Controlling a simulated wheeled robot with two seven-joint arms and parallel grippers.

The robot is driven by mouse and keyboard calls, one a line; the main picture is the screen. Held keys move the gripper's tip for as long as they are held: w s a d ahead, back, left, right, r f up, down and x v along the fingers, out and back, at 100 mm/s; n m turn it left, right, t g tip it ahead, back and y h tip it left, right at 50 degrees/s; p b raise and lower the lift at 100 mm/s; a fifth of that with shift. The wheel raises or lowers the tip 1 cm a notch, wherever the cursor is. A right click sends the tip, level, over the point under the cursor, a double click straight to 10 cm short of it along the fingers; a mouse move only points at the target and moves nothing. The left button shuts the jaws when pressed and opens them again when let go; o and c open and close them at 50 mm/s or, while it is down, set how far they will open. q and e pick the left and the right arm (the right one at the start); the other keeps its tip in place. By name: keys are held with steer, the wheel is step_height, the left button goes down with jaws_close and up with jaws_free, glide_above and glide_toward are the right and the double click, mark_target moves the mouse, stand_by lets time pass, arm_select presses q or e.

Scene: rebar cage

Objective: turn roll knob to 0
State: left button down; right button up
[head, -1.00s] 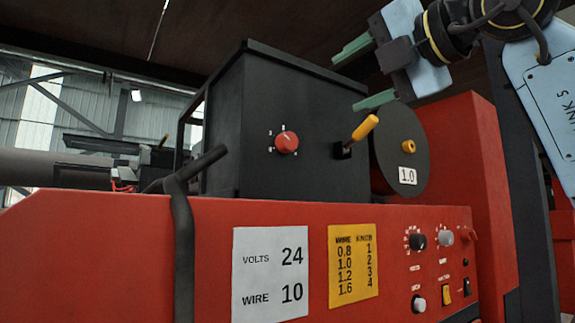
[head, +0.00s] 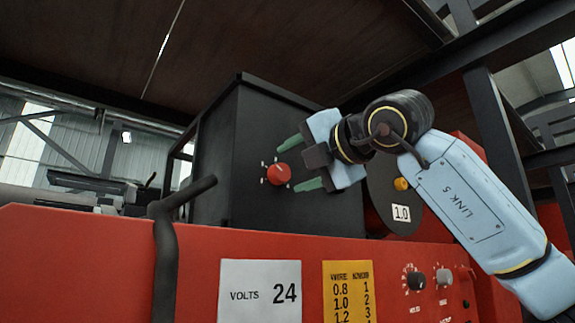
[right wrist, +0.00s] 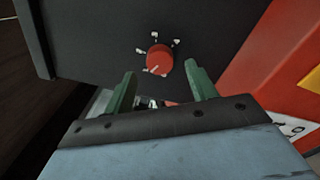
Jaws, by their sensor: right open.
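The red roll knob (head: 278,173) sits on the front face of the black box (head: 290,120), with small white marks around it. In the right wrist view the red knob (right wrist: 159,59) shows a pale pointer line toward its lower left. My right gripper (head: 290,162) is open, its green fingers reaching toward the knob from the right. In the right wrist view the two fingertips (right wrist: 162,72) lie to either side and just below the knob, with nothing between them. I cannot tell that they touch it. My left gripper is not in view.
A black bent bar (head: 168,230) stands at the left on the red machine body (head: 90,265). A round dark spool (head: 385,195) with a 1.0 label is behind my right arm. Other knobs (head: 417,280) are at the lower right. The yellow lever is hidden.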

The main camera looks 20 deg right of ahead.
mark_target(283, 172)
steer(key=shift+x, duration=1.6)
steer(key=c, duration=1)
